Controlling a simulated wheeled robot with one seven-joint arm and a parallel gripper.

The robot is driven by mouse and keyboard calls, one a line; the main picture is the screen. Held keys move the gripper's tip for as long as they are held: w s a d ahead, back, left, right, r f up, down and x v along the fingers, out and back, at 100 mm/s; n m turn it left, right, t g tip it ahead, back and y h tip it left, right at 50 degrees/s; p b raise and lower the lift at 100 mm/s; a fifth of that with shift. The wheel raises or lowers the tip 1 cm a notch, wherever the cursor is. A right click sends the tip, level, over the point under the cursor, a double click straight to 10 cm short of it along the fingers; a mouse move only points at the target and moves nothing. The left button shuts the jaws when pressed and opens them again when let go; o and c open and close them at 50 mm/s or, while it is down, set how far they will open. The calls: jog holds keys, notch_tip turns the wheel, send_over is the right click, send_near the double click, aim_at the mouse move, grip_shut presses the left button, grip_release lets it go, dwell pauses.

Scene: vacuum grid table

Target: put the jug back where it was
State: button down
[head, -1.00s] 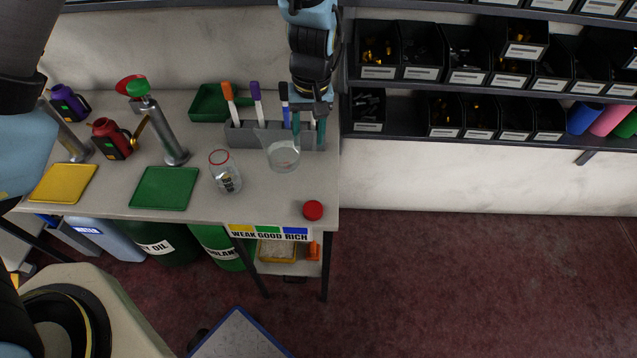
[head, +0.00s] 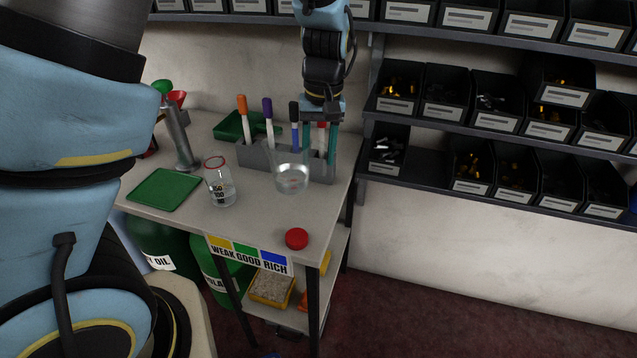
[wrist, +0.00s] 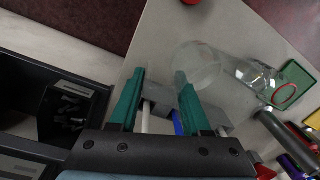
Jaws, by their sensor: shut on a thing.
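The jug (head: 292,178) is a clear, see-through beaker standing in front of the grey pen rack in the head view. In the wrist view it is a faint round outline (wrist: 196,64) just beyond my right fingertip. My gripper (head: 318,157) comes down from above at the jug's right side, with its two teal fingers parted around the jug's side or handle. The gripped part is too transparent to see clearly. In the wrist view my gripper (wrist: 160,75) shows both fingers. I cannot tell whether the jug's base touches the table (head: 245,212).
A red-rimmed glass jar (head: 220,182) stands left of the jug, beside a green mat (head: 164,189). The pen rack (head: 255,157) with several markers is close behind. A red cap (head: 297,238) lies near the front edge. Shelf bins (head: 390,150) are to the right.

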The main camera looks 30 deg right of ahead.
jog(key=shift+f, duration=2.8)
jog(key=shift+f, duration=0.1)
jog(key=shift+f, duration=0.1)
jog(key=shift+c, duration=1.8)
grip_release()
jog(key=r, duration=0.8)
jog(key=r+b, duration=0.1)
jog(key=r, duration=0.3)
jog(key=shift+s+d+r, duration=0.1)
jog(key=shift+d+r, duration=0.1)
jog(key=shift+d, duration=0.15)
jog(key=w+a+f+n+h, duration=0.1)
jog(key=w+a, duration=0.2)
jog(key=a, duration=0.5)
jog(key=w+a+n, duration=0.1)
jog(key=w+a, duration=0.1)
jog(key=a, duration=0.5)
jog(key=s+a+f+n+t, duration=0.1)
jog(key=s+a, duration=0.1)
jog(key=a, duration=1.5)
jog(key=shift+s+a+f, duration=0.15)
jog(key=shift+s+f, duration=0.05)
jog(key=shift+s, duration=0.2)
